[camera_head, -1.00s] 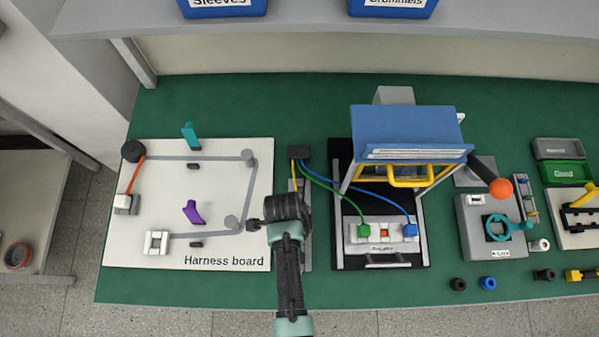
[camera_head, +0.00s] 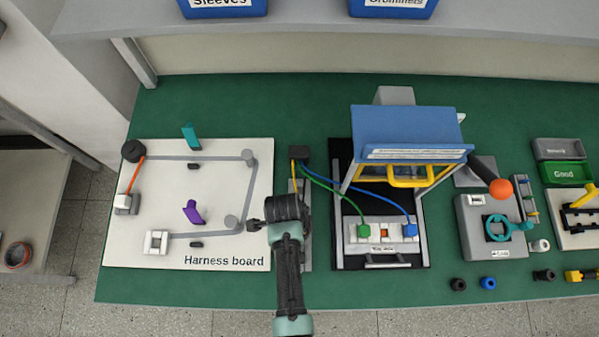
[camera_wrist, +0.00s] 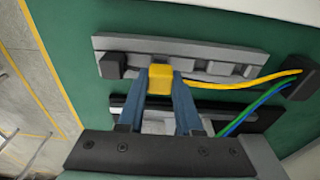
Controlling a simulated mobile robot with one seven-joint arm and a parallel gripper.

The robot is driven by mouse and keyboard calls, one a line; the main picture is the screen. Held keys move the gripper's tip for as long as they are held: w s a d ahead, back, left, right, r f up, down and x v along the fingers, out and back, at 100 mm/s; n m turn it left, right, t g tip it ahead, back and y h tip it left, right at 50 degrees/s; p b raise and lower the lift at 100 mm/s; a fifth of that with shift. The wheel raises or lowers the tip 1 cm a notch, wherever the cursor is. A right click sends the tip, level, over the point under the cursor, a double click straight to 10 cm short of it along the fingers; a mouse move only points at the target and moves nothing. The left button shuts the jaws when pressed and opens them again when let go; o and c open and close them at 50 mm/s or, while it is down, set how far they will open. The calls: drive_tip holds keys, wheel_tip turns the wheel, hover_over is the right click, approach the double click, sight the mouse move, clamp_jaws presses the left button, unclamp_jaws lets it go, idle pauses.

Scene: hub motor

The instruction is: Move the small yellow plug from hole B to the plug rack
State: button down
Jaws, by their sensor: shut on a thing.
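The small yellow plug (camera_wrist: 159,76) is pinched between the two blue-grey fingertips of my gripper (camera_wrist: 160,88) in the wrist view. Its yellow wire (camera_wrist: 235,86) runs right to a dark cable box (camera_wrist: 303,84). The grey plug rack (camera_wrist: 215,66) lies under and beyond the plug, with several slots along it. The plug overlaps the rack in this view; I cannot tell whether it is seated or just above. In the head view my arm's end covers most of the rack (camera_head: 307,250), and the plug is hidden. The white socket block (camera_head: 385,231) holds a green plug (camera_head: 363,231) and a blue plug (camera_head: 410,230).
A black block (camera_wrist: 113,65) stands at the rack's left end. The harness board (camera_head: 190,255) lies left of my arm. A blue raised cover with a yellow handle (camera_head: 410,180) stands over the black fixture at right. Green and blue wires run close to the rack.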

drive_tip(key=shift+f+b, duration=0.8)
drive_tip(key=shift+f, duration=0.2)
idle(0.4)
drive_tip(key=c, duration=0.5)
unclamp_jaws()
drive_tip(key=shift+r, duration=0.1)
wheel_tip(320, 180, up, 13)
drive_tip(key=a, duration=0.1)
drive_tip(key=shift+a, duration=0.3)
